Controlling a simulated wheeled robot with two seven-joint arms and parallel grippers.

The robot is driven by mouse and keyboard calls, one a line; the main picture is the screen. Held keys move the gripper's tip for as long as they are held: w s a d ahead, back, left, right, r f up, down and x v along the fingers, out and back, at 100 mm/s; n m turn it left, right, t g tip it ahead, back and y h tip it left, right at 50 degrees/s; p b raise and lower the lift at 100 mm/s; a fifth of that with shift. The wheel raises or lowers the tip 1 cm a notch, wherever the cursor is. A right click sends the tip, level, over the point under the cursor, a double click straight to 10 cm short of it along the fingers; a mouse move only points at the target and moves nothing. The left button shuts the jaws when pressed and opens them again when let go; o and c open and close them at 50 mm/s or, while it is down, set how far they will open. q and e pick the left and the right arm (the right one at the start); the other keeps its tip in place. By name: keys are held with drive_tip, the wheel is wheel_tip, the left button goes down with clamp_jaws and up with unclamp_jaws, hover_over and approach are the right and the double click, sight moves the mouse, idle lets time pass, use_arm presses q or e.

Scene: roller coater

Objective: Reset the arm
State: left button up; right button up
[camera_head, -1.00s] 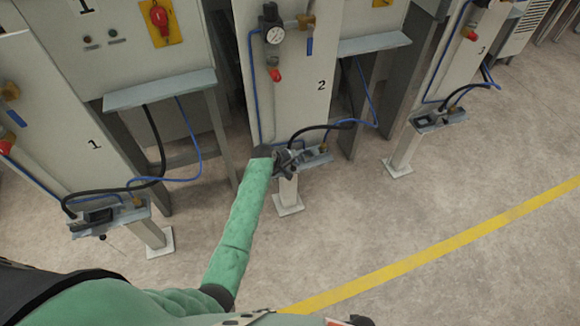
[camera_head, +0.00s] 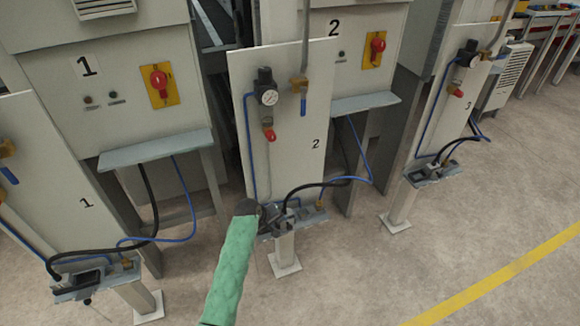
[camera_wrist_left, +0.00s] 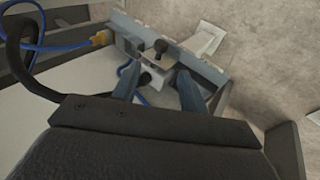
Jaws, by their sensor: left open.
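My left arm, in a green sleeve, reaches up from the bottom of the head view. Its gripper (camera_head: 273,218) is at the small bracket (camera_head: 312,214) on the post in front of panel 2 (camera_head: 290,130). In the left wrist view the two fingers of the gripper (camera_wrist_left: 158,84) are apart. A small metal fitting with a dark knob (camera_wrist_left: 160,48) shows between and just beyond the fingertips. I cannot tell whether the fingers touch it. My right gripper is not in view.
A black hose and a blue hose (camera_head: 362,150) run from station 2 to the bracket. Similar stations stand at left with panel 1 (camera_head: 85,185) and at right with panel 3 (camera_head: 440,110). Open floor with a yellow line (camera_head: 500,275) lies at the lower right.

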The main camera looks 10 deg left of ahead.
use_arm(q)
drive_tip(key=s+a+f+m+g+y, duration=0.2)
drive_tip(key=s+f+m, duration=0.2)
drive_tip(key=s+f, duration=1.5)
drive_tip(key=s+f+m, duration=0.1)
drive_tip(key=s+f, duration=0.3)
drive_tip(key=s, duration=0.5)
drive_tip(key=s+a+f+m+g+y, duration=0.1)
drive_tip(key=s+f+m, duration=0.1)
drive_tip(key=s+f, duration=0.3)
drive_tip(key=s+f+m+y, duration=0.1)
drive_tip(key=s+f, duration=0.3)
drive_tip(key=s, duration=0.8)
drive_tip(key=shift+s+a+f+m+g, duration=0.15)
drive_tip(key=shift+s+a+m+g, duration=0.15)
drive_tip(key=shift+m+g, duration=0.15)
